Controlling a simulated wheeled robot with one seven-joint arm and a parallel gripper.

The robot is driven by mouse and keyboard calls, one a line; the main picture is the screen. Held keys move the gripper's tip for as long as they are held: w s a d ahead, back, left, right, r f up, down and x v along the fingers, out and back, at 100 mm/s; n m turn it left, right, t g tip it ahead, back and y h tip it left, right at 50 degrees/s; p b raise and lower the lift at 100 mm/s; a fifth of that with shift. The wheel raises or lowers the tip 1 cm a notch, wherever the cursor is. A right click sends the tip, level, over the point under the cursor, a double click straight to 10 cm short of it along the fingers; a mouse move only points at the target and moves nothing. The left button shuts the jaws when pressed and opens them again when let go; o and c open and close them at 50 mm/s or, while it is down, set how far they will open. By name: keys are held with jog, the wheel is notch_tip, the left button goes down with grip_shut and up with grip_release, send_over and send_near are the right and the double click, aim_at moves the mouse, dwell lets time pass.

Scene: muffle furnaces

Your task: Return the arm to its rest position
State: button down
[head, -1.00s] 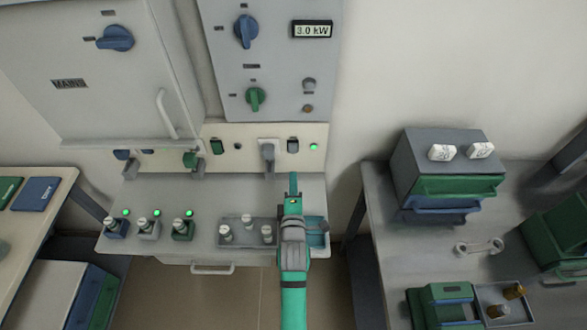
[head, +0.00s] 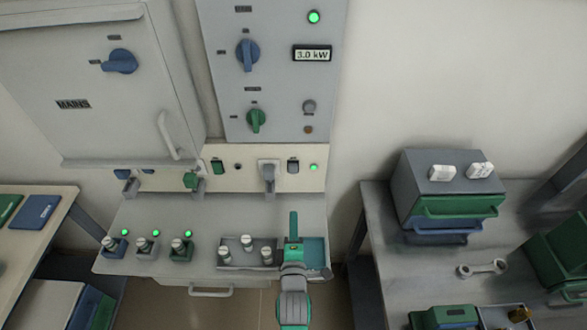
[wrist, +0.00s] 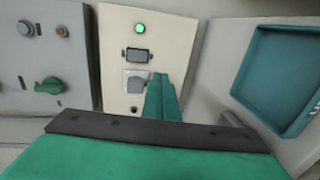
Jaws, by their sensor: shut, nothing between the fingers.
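My green gripper (head: 293,226) is shut and empty. In the head view it points away from me, over the right part of the grey bench shelf (head: 165,214), beside the blue tray section (head: 314,250). In the wrist view its closed fingers (wrist: 163,98) show in front of the pale socket panel. They partly cover the area beside a grey plug (wrist: 137,84). The same plug (head: 268,176) sits in the panel in the head view. Nothing is held.
A grey tray (head: 232,266) with several white-topped fuses lies left of my gripper. Fuse holders (head: 181,248) with lit green lamps stand at left. A mains cabinet (head: 85,65) rises behind.

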jog(key=shift+s, duration=0.1)
jog(key=s+r+m+g, duration=0.1)
jog(key=s+m, duration=1.7)
jog(key=s, duration=1.7)
jog(key=shift+s+r, duration=0.15)
jog(key=shift+r, duration=0.05)
